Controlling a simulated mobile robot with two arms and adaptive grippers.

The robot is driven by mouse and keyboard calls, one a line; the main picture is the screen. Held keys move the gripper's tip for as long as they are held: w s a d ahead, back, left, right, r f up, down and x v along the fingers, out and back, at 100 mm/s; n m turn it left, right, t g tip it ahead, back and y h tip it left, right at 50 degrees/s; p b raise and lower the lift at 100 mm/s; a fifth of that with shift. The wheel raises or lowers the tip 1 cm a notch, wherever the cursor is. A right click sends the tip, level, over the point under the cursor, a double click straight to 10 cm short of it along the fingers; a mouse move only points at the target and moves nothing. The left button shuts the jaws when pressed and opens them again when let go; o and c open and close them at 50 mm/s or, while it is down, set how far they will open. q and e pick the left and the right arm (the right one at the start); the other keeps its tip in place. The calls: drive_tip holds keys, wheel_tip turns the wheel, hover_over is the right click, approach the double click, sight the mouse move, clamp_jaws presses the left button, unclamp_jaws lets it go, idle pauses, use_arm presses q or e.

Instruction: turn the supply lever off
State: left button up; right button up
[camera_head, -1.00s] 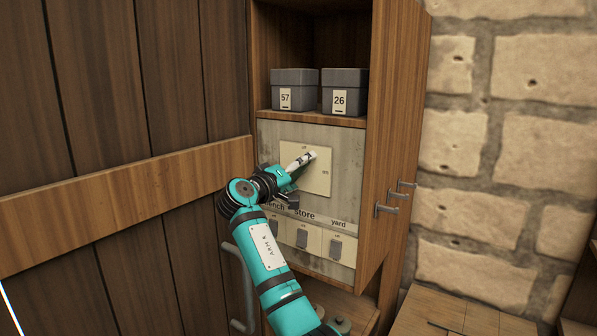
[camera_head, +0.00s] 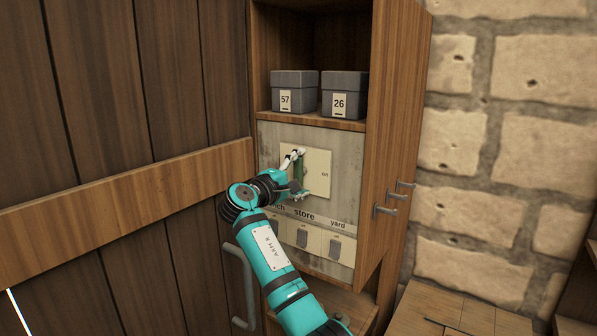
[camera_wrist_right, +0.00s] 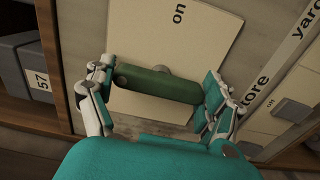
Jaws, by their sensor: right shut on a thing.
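The supply lever has a green cylindrical handle (camera_wrist_right: 158,84) with a dark end, in front of a cream plate (camera_wrist_right: 190,35). In the head view the plate (camera_head: 320,160) is on the grey panel inside the wooden cabinet. Its "on" label (camera_head: 325,174) shows at the right side; the upper label is hidden by the fingers. The handle stands about upright in the head view. My right gripper (camera_head: 298,172) is shut on it, with one finger at each end; both fingers also show in the wrist view (camera_wrist_right: 160,82). My left gripper is not in view.
Below the plate is a row of small switches (camera_head: 303,238) labelled "store" and "yard", with a partly hidden label at left. Grey boxes marked 57 (camera_head: 294,92) and 26 (camera_head: 345,95) sit on the shelf above. The cabinet side (camera_head: 385,130) and its handles (camera_head: 384,210) stand to the right.

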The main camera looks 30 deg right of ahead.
idle(0.4)
drive_tip(key=o, duration=1)
drive_tip(key=shift+c, duration=0.2)
drive_tip(key=v, duration=1.2)
drive_tip(key=shift+f, duration=0.1)
